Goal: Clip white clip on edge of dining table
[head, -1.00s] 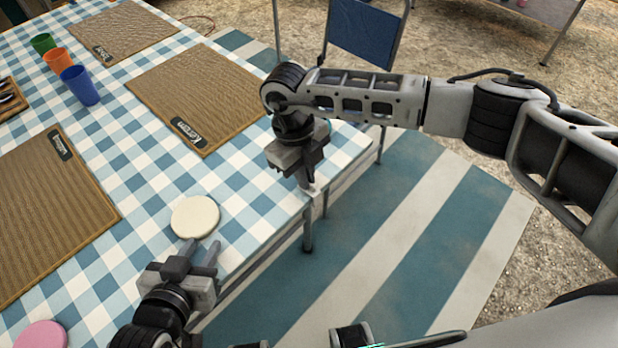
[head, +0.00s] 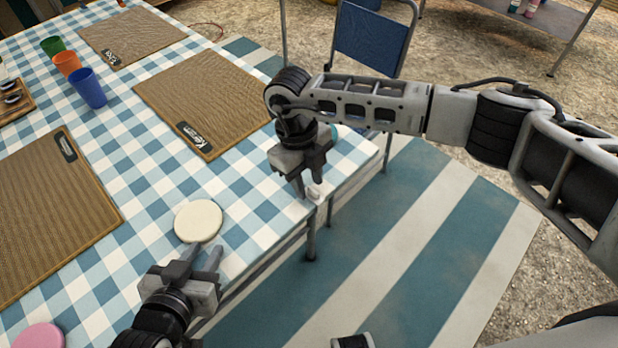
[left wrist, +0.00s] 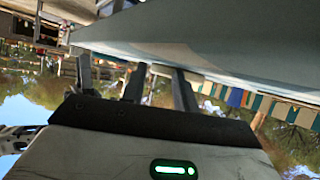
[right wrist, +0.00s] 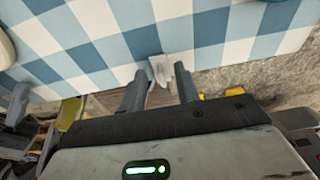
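The white clip (head: 314,192) sits on the front edge of the dining table (head: 262,238), close to the corner. In the right wrist view the clip (right wrist: 160,69) stands at the cloth's edge, just ahead of the gap between my fingers. My right gripper (head: 308,183) is open, with its fingertips apart and close to the clip. My left gripper (head: 203,256) is open and empty by the near table edge, beside a round cream disc (head: 198,221). The left wrist view shows its fingers (left wrist: 158,82) apart below the tabletop's underside.
Woven placemats (head: 202,103) lie on the checked cloth, with blue (head: 88,88), orange (head: 67,64) and green cups at the far left. A pink disc (head: 38,336) is at lower left. A blue chair (head: 372,38) stands beyond the table. A striped mat (head: 400,235) covers the ground.

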